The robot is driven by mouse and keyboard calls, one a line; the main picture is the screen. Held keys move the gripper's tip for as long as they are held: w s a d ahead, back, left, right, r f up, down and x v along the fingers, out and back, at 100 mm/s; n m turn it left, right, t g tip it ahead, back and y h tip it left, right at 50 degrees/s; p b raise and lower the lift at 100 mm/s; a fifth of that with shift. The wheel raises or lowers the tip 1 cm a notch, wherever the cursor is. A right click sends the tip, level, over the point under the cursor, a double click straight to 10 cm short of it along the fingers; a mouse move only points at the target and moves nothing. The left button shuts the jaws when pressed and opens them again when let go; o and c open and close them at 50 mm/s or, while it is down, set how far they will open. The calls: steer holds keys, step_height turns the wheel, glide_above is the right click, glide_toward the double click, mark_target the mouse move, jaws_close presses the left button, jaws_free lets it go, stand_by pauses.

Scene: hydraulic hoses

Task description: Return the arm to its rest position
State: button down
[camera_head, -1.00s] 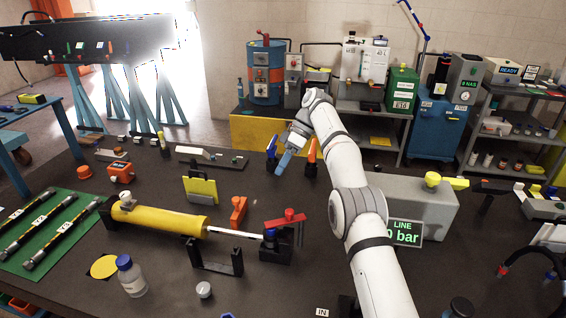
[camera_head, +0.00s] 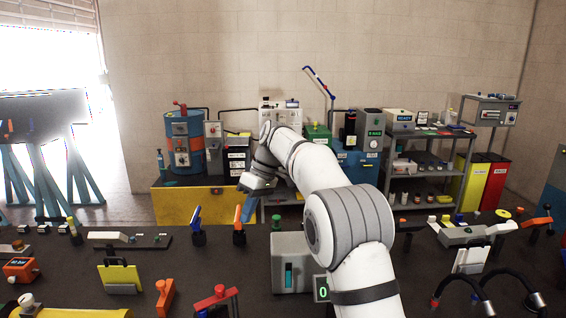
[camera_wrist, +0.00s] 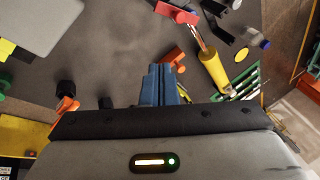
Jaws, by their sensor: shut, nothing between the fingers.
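My arm reaches up and away from the lower right in the head view, its white links bent at the elbow. My gripper (camera_head: 249,208) has blue fingers that point down over the dark bench, to the right of an orange-handled lever. In the wrist view my gripper (camera_wrist: 161,84) shows its blue fingers pressed together, shut and empty. No hose is in its grasp. The fingertips look clear of the bench, though the exact height cannot be told.
A blue-handled lever (camera_head: 196,222) and an orange-handled lever (camera_head: 239,228) stand near my gripper. A grey box (camera_head: 291,262) with a green knob is beside my arm. A yellow cylinder (camera_wrist: 212,68) lies on the bench. Shelves (camera_head: 428,180) stand behind.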

steer(key=s+d+r+m+t+h, duration=0.25)
steer(key=s+d+m, duration=0.45)
steer(key=s+d, duration=0.75)
steer(key=s+d+f+m+t+h, duration=0.1)
steer(key=s+d+f, duration=0.3)
steer(key=s, duration=0.5)
steer(key=s+d+f+m+t, duration=0.2)
steer(key=s+d+f+m, duration=0.2)
steer(key=s, duration=0.5)
steer(key=shift+s+d+f+h, duration=0.4)
steer(key=shift+d+f, duration=0.25)
steer(key=shift+d, duration=0.45)
